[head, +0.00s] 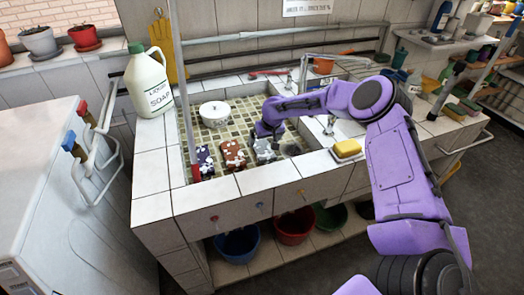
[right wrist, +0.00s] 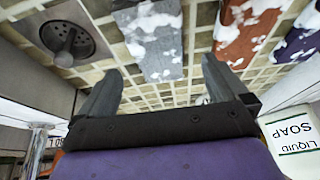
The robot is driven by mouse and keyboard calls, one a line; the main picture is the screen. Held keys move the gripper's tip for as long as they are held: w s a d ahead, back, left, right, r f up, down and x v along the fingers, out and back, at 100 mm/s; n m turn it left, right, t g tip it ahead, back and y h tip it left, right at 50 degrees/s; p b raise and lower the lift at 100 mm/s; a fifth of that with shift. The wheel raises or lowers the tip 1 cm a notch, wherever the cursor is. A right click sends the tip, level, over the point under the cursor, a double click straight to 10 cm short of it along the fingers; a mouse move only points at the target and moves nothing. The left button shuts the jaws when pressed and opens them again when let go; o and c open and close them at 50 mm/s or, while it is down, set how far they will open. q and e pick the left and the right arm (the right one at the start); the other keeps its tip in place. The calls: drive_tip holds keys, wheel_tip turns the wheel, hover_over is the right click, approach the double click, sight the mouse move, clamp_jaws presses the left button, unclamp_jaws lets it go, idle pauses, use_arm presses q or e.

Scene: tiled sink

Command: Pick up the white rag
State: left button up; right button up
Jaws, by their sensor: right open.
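The white rag (head: 264,149), greyish white with foam on it, lies flat on the tiled sink floor, rightmost of three rags in the head view. My right gripper (head: 267,138) is over the sink, close by the white rag and partly hiding it. In the right wrist view, the open fingers of my right gripper (right wrist: 161,68) are apart and empty, and the white rag (right wrist: 150,40) lies beyond their tips, at the top of the picture. My left gripper is not in view.
A brown-red rag (head: 233,153) and a dark blue rag (head: 205,160) lie left of the white one. A white pot (head: 214,113) stands behind them. The drain (right wrist: 68,40) is beside the white rag. A yellow sponge (head: 347,149) and soap jug (head: 148,85) are on the rim.

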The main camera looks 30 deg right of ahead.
sight(263, 147)
drive_tip(key=x, duration=0.5)
drive_tip(key=shift+d+f+p, duration=0.2)
drive_tip(key=shift+f+p, duration=0.1)
drive_tip(key=shift+p, duration=0.05)
drive_tip(key=shift+s+r, duration=0.1)
drive_tip(key=c, duration=1.1)
